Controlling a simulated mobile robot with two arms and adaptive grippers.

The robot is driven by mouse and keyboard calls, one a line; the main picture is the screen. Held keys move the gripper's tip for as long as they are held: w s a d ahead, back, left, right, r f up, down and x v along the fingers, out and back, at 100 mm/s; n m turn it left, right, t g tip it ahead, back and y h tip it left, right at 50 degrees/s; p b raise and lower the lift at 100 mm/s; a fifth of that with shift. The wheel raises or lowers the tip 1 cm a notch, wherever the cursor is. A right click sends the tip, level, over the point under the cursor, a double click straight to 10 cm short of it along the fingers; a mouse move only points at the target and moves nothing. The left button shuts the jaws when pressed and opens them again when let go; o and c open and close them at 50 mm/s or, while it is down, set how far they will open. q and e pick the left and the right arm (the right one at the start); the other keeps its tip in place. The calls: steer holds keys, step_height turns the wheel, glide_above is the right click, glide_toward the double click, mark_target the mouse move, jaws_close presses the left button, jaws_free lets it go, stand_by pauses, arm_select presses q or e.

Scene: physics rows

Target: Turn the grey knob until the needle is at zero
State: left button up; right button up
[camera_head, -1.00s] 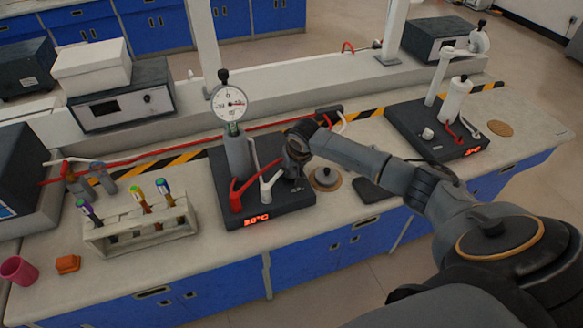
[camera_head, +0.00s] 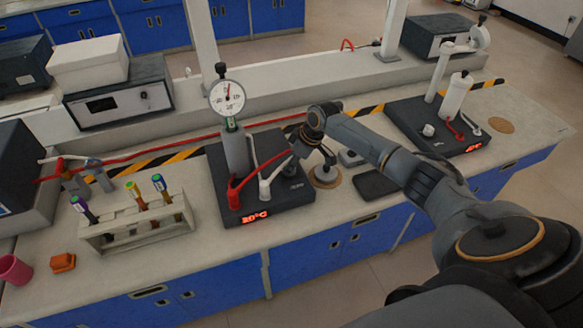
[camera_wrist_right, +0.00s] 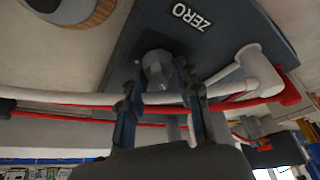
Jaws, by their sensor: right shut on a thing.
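The round white dial gauge (camera_head: 227,98) stands on a grey post at the back left of a black instrument box (camera_head: 275,203). Its thin needle seems to point near the top of the face; the figures are too small to read surely. My right gripper (camera_wrist_right: 154,76) is shut on the knob, a finger on each side. In the head view, my right gripper (camera_head: 298,158) hides the knob. My left gripper is not in view.
Red and white handles (camera_head: 234,197) rise from the box close left of the gripper. A small grey weight on a tan disc (camera_head: 326,177) and a dark pad (camera_head: 376,185) lie at right. A tube rack (camera_head: 137,231) stands at left. A second instrument (camera_head: 425,130) stands further right.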

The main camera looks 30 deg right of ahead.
steer(key=shift+f+n+g+y+b, duration=0.1)
steer(key=shift+n+g+y+b, duration=0.2)
steer(key=shift+n+b, duration=0.65)
steer(key=shift+n, duration=0.35)
steer(key=o, duration=1.1)
steer(key=shift+o, duration=0.2)
steer(key=shift+d, duration=0.1)
steer(key=v, duration=1.2)
steer(key=shift+w, duration=0.1)
